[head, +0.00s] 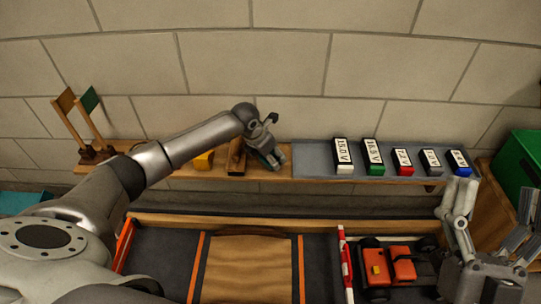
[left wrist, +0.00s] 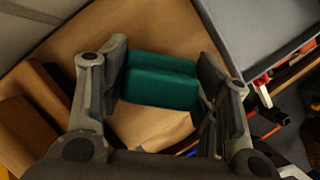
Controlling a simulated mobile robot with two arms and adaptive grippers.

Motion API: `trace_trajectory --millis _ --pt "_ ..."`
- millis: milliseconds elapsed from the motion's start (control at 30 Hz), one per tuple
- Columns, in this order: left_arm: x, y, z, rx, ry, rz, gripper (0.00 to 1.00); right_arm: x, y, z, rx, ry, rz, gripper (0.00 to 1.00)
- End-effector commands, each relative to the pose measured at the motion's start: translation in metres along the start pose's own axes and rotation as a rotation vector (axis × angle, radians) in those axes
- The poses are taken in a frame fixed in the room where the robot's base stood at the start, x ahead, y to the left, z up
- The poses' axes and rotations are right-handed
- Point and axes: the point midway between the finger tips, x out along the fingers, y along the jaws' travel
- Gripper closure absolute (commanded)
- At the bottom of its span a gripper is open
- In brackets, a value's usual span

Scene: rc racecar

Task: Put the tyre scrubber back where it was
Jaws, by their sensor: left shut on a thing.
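A teal-green block, which I take to be the tyre scrubber (left wrist: 160,80), is between the fingers of my left gripper (left wrist: 163,100) in the left wrist view. In the head view, my left gripper (head: 270,160) is at the wooden shelf (head: 215,173), just right of a brown block (head: 237,157), and largely hides the scrubber. The left gripper is shut on the scrubber, low over the bare wood; whether the scrubber touches the shelf I cannot tell. My right gripper (head: 490,225) is open and empty at the right, near the red-orange car (head: 392,268).
Several labelled batteries stand on a grey mat (head: 312,163) to the right. A green box (head: 520,165) is far right. A brown ramp-like panel (head: 248,265) lies below the shelf.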

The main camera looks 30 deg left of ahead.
Motion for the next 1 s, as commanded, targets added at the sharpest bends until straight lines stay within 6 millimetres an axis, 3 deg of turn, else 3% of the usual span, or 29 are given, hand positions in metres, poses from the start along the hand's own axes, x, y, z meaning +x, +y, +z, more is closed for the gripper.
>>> trace_trajectory --millis 133,167,300,767,1000 --pt "0.002 0.000 -0.001 0.000 0.000 0.000 0.66 -0.001 0.000 -0.004 0.001 0.023 -0.001 0.22" --pt "0.002 0.000 -0.001 0.000 0.000 0.000 0.41 0.000 -0.001 -0.005 0.001 0.028 -0.001 0.22" --pt "0.002 0.000 -0.001 0.000 0.000 0.000 0.23 0.000 -0.001 -0.005 0.001 0.028 -0.001 0.22" --pt "-0.001 0.000 0.001 0.000 -0.001 0.000 0.22 0.001 0.000 -0.002 0.001 0.005 -0.001 0.22" --pt "-0.024 0.001 0.001 0.001 -0.001 0.001 0.22 -0.001 0.004 0.032 -0.008 -0.185 0.007 0.22"
